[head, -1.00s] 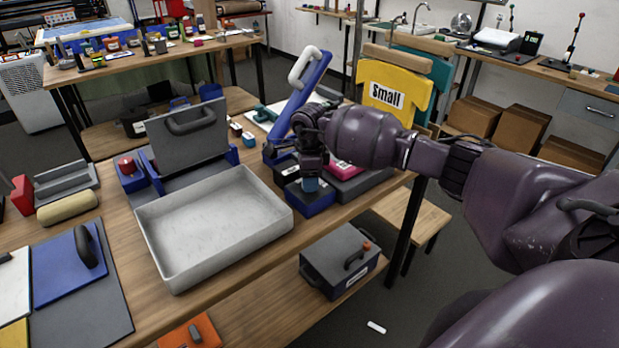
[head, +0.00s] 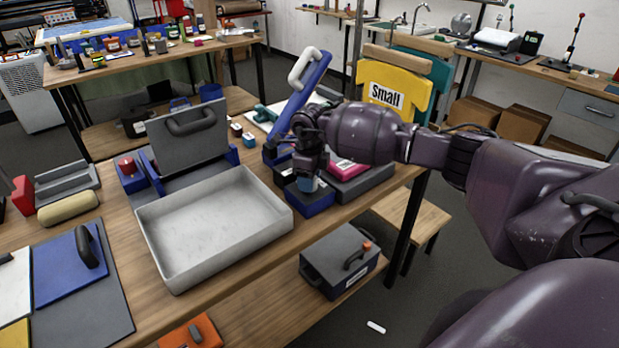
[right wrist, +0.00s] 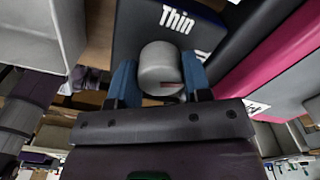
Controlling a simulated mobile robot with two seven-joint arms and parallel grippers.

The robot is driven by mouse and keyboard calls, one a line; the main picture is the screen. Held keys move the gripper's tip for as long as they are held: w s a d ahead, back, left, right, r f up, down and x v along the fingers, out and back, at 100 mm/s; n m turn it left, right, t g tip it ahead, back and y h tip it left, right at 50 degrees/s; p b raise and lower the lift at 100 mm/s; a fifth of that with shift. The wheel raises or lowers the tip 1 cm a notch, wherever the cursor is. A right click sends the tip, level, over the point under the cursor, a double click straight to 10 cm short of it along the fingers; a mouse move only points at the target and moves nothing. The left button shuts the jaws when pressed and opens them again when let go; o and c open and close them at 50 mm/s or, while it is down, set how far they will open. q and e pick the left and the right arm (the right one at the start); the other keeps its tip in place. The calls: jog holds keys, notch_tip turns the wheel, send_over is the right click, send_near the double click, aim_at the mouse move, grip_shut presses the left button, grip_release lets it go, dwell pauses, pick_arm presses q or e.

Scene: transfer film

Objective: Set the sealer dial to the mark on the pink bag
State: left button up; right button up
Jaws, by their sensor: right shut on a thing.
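The sealer has a raised blue arm with a white handle (head: 307,68) and a blue dial box (head: 312,206) at its front. My right gripper (head: 309,183) points down at this box. In the right wrist view, its two blue fingers (right wrist: 160,76) are shut on the round grey dial (right wrist: 158,58), one on each side. A thin reddish line shows on the dial, and the word "Thin" is on the panel beyond it. The pink bag (head: 345,168) lies on a dark block beside the box, partly behind my wrist. It also shows in the right wrist view (right wrist: 262,62); its mark is not readable. My left gripper is out of view.
A grey tray (head: 160,240) stands left of the dial box, close by. A grey lidded device with a red knob (head: 126,165) is behind it. A yellow shirt-shaped board reading "Small" (head: 392,88) stands behind my forearm.

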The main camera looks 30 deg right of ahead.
jog(key=shift+m+p, duration=0.3)
jog(key=shift+m, duration=1.6)
jog(key=o, duration=0.9)
notch_tip(320, 180, up, 11)
jog(key=shift+b, duration=0.3)
jog(key=shift+f, duration=0.1)
